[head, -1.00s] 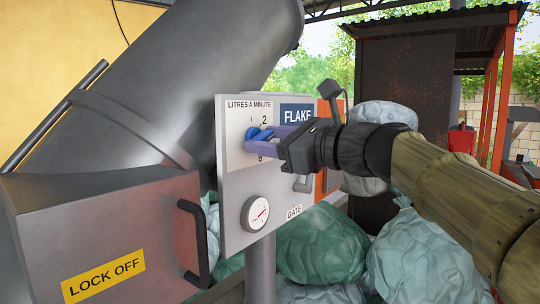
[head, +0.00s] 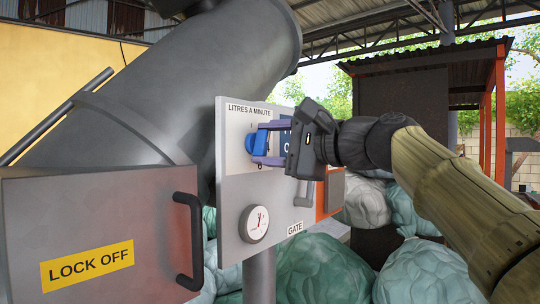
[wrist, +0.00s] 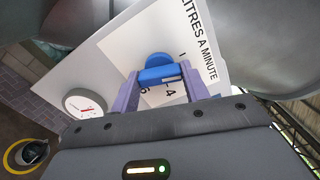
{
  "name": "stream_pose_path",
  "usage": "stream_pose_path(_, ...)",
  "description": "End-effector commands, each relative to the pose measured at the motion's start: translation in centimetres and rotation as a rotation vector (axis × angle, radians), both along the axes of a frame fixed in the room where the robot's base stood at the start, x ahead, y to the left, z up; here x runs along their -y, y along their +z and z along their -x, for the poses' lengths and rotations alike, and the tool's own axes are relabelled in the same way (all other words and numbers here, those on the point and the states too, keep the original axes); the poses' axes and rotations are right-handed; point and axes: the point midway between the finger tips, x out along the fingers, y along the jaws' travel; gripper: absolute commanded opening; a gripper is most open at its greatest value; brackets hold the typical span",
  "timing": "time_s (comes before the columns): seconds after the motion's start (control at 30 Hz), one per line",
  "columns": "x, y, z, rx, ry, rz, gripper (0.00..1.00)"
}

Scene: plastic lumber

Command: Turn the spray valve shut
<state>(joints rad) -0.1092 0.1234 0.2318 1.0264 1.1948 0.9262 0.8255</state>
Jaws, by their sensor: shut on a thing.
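The spray valve is a blue knob (head: 254,144) on the grey panel (head: 232,190), under the words LITRES A MINUTE. My gripper (head: 268,144) reaches in from the right, its two purple fingers one above the other on the knob. In the wrist view my gripper (wrist: 162,84) has one finger on each side of the blue knob (wrist: 158,70). The dial's 4 and 6 show between and beside the fingers; its other marks are partly hidden. My gripper covers most of the FLAKE label.
A round gauge (head: 254,223) and the GATE label (head: 295,229) sit low on the panel, with a grey handle (head: 303,194) near the label. A LOCK OFF box (head: 150,225) with a black handle (head: 190,240) stands left. Several filled bags (head: 320,270) lie behind.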

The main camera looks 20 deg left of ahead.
Motion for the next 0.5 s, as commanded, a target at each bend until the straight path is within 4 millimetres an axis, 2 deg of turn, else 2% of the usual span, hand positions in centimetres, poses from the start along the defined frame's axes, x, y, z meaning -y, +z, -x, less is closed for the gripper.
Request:
stream_pose_path(0.2,-0.03,-0.26,0.00,0.151,0.001,0.063,0.23)
stream_pose_path(0.5,-0.02,-0.17,-0.03,0.261,0.001,0.110,0.23)
